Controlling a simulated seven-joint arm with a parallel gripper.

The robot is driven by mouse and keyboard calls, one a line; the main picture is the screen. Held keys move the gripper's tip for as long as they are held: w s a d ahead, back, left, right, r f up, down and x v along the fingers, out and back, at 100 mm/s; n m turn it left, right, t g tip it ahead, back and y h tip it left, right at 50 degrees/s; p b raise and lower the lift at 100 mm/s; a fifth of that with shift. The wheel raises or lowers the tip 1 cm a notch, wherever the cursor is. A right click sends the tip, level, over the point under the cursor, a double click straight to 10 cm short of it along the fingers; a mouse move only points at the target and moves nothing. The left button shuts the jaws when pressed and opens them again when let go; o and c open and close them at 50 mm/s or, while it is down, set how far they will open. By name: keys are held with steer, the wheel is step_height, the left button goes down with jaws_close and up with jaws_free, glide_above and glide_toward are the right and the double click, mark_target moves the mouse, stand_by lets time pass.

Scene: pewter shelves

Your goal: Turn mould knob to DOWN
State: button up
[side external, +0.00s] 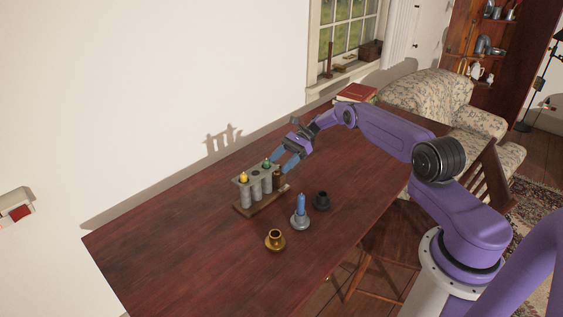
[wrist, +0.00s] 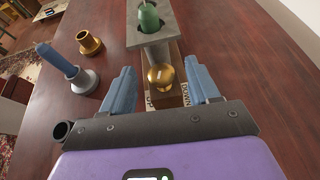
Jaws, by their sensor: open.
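The candle mould (side external: 253,186) is a row of grey tubes under a grey plate on a wooden base, with yellow and green candle pieces in its top. Its brass mould knob (wrist: 161,77) is on the end facing my gripper, with a dark mark on its face. A label reading DOWN (wrist: 187,93) is right of the knob; a partly hidden label (wrist: 151,99) is on the left. My gripper (side external: 285,166) is open at that end. In the wrist view its blue fingers stand either side of the knob, with visible gaps.
A red book (side external: 356,92) lies at the table's far end. The table's left part is clear.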

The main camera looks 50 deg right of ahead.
step_height(320, 180, up, 8)
steer(key=d, duration=0.2)
steer(key=shift+d, duration=0.35)
stand_by(0.5)
steer(key=shift+s+r, duration=0.1)
steer(key=shift+c, duration=1.3)
steer(key=s+d+r+m+t+h, duration=0.2)
steer(key=s+r+m+h, duration=0.3)
steer(key=r+h, duration=0.45)
steer(key=shift+m+h, duration=0.25)
steer(key=shift+m, duration=0.35)
steer(key=x, duration=1.8)
steer(key=shift+a+f, duration=0.1)
